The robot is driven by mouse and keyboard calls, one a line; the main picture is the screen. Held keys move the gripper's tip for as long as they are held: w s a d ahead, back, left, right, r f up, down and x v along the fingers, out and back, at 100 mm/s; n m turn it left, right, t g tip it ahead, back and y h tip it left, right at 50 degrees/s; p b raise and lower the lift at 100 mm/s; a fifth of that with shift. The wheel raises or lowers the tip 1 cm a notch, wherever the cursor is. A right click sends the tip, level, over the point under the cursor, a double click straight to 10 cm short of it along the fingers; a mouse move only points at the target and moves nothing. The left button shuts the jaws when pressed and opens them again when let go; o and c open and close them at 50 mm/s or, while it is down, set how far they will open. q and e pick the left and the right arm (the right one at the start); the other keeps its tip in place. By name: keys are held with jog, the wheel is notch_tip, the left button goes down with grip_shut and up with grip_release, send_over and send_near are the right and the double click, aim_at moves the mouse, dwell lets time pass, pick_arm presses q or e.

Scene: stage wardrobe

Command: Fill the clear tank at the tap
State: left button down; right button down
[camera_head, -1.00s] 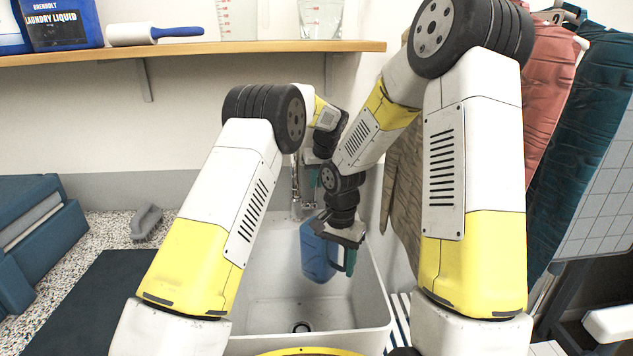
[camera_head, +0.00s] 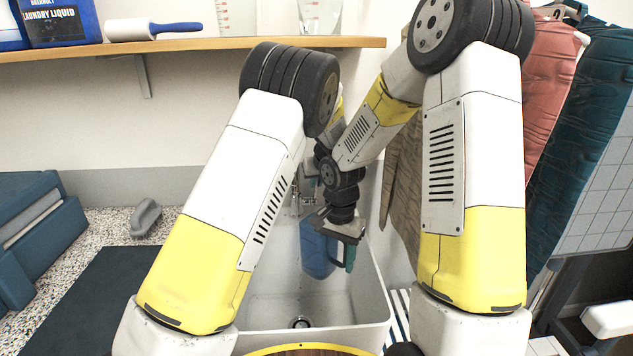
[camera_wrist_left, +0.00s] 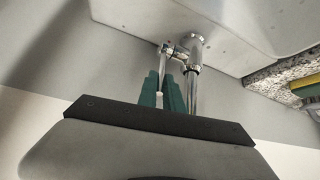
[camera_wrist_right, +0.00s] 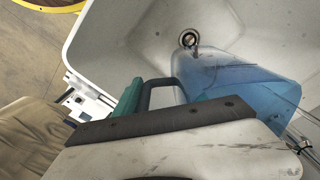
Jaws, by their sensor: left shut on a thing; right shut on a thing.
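The tank (camera_head: 318,250) is translucent blue and hangs inside the white sink (camera_head: 352,305), above its floor. My right gripper (camera_head: 350,258) is shut on the tank's dark handle (camera_wrist_right: 152,86); the tank body (camera_wrist_right: 235,92) lies beside it in the right wrist view. The water level cannot be made out. The chrome tap (camera_head: 296,200) stands at the back of the sink, partly behind my left arm. In the left wrist view my left gripper (camera_wrist_left: 161,92) is shut on the thin lever of the tap (camera_wrist_left: 194,85). The left fingers are mostly hidden in the head view.
The sink drain (camera_head: 301,322) shows near the front. A shelf (camera_head: 200,47) with a laundry liquid bottle (camera_head: 62,22) and a lint roller (camera_head: 150,30) runs above. Hanging garments (camera_head: 548,90) crowd the right. A dark mat (camera_head: 85,300) lies on the speckled counter at left.

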pick_arm(q)
jog(key=shift+s+d+f, duration=0.1)
jog(key=c, duration=1.5)
grip_release()
jog(key=v, duration=1.2)
